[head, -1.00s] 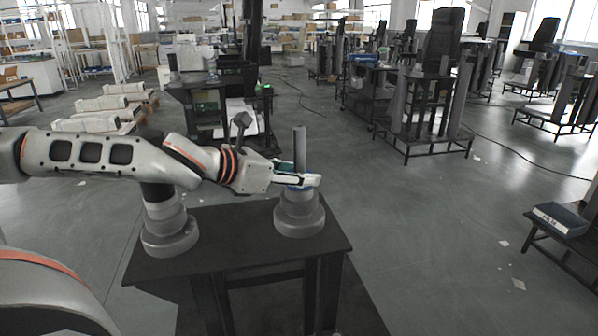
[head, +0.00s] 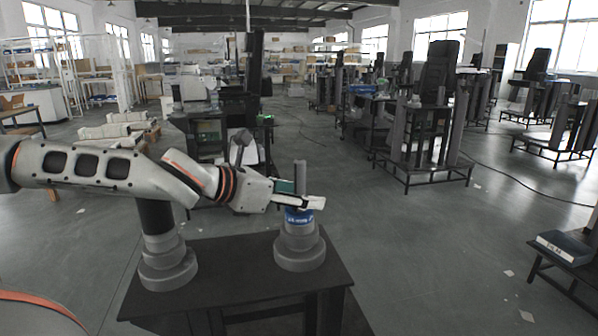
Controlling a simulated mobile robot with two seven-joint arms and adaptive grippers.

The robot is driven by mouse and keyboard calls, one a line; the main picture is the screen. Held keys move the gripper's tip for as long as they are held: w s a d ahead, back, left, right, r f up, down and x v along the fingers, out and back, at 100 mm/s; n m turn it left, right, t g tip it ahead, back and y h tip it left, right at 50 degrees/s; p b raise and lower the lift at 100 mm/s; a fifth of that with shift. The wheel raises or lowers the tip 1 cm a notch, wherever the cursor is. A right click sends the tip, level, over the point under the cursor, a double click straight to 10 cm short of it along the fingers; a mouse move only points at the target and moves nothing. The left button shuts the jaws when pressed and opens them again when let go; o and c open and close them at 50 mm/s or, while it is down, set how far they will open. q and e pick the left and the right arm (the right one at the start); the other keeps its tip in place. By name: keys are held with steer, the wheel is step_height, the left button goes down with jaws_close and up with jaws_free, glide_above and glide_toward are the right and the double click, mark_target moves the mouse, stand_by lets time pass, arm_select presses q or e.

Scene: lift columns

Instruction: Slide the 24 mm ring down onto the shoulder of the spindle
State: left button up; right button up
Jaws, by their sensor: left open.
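The spindle is a grey post (head: 300,176) rising from a stepped grey base (head: 300,250) on a black table (head: 235,262). The blue ring (head: 299,217) with white lettering is around the spindle, low down, and appears to rest at the top of the stepped base. Its upper edge is partly hidden by the gripper. My left gripper (head: 305,200) is open, its fingers beside the post just above the ring. The post's top stands clear above the fingers. My right gripper is out of view.
A second stepped grey base (head: 167,263) with a dark column (head: 156,216) stands at the table's left, below my left arm. A dark bin (head: 568,246) with a white label sits on a stand at far right. Open floor lies right of the table.

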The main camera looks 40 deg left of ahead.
mark_target(295, 162)
arm_select(q)
steer(key=shift+r, duration=3.55)
